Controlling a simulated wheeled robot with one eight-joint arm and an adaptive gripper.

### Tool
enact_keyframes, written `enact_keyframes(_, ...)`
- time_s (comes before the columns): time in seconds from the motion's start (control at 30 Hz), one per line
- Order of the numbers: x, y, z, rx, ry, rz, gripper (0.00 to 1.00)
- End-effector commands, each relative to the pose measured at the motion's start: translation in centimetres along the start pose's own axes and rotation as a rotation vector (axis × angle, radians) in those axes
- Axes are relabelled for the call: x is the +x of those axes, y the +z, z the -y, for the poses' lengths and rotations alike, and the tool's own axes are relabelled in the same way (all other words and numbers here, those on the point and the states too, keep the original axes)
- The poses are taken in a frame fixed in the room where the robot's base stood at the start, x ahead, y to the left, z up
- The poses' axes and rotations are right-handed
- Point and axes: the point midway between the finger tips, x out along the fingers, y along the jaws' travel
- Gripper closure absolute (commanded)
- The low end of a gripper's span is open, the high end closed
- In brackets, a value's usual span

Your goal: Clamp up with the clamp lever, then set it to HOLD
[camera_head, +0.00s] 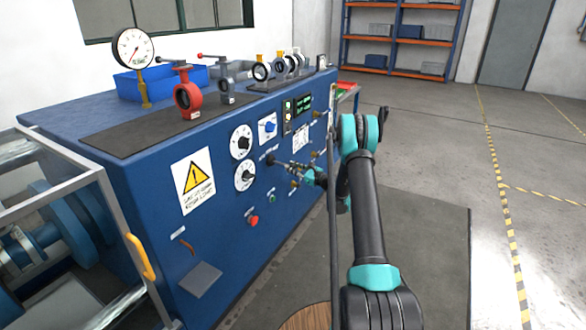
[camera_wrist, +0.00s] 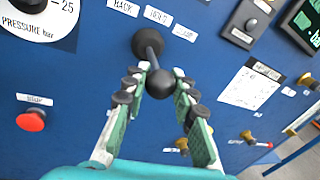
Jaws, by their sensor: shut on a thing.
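The clamp lever is a short black rod with a ball knob (camera_wrist: 160,84), standing out from a round black base on the blue panel in the wrist view. Small white labels sit above it; one appears to read BACK and the middle one HOLD (camera_wrist: 158,15). The third label (camera_wrist: 185,32) is hard to read. My gripper (camera_wrist: 160,88) has its green-padded fingers on both sides of the knob, shut on it. In the head view my gripper (camera_head: 285,166) reaches the panel at the lever, whose base (camera_head: 270,158) shows at left; the knob is hard to make out there.
A red button (camera_wrist: 31,121) is at left of the wrist view, below a pressure dial (camera_wrist: 40,18). The blue bench (camera_head: 120,190) carries a gauge (camera_head: 132,50) and valves. Open floor (camera_head: 430,140) lies at right.

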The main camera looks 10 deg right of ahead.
Motion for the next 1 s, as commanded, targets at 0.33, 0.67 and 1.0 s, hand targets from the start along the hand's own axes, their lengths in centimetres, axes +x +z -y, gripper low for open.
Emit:
enact_keyframes(0.33,-0.1,0.0,0.1,0.000,0.000,0.000,0.52)
enact_keyframes(0.67,-0.7,0.0,0.1,0.000,0.000,0.000,0.52)
enact_keyframes(1.0,-6.8,0.0,0.1,0.000,-0.002,-0.001,0.52)
